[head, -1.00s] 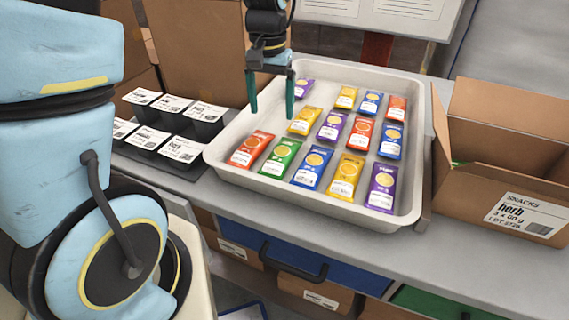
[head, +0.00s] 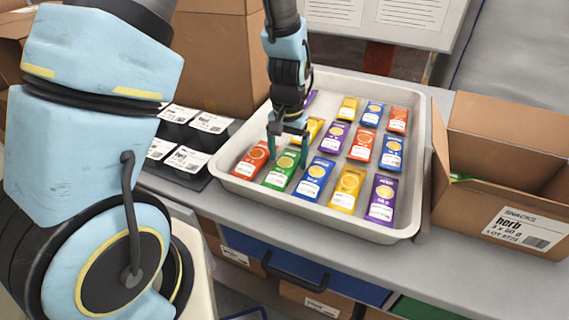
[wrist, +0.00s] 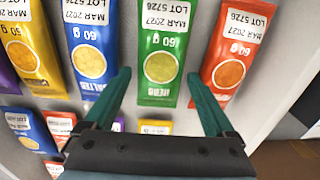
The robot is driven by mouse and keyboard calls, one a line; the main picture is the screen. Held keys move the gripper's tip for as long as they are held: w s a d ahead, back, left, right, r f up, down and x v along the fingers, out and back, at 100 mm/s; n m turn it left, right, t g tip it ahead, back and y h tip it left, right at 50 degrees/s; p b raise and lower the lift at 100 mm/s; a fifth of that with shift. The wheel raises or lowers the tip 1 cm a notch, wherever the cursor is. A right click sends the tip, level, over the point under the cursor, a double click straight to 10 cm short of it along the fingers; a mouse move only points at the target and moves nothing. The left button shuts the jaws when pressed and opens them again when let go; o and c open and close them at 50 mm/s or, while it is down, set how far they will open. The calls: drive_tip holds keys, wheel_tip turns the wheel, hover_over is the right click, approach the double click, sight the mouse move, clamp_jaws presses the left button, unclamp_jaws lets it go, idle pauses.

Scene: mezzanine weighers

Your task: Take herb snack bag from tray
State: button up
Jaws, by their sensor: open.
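The herb snack bag is the green bag (head: 282,170) in the front row of the tray (head: 408,230), between a red bag and a blue bag. In the wrist view the green bag (wrist: 161,55) reads "HERB" and "60 g". My gripper (head: 288,158) is open and low over the green bag's far end. In the wrist view its fingers (wrist: 158,88) stand on either side of the bag's lower end, with nothing between them but the bag below. Whether the fingertips touch the tray floor cannot be told.
The red bag (wrist: 232,55) and blue bag (wrist: 90,45) lie close beside the fingers. Several other bags fill the tray. An open cardboard box (head: 480,205) labelled herb stands right of the tray. Black bins (head: 185,160) with labels stand at left.

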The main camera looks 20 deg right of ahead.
drive_tip(key=shift+f, duration=0.55)
drive_tip(key=shift+c, duration=0.4)
drive_tip(key=c, duration=1.1)
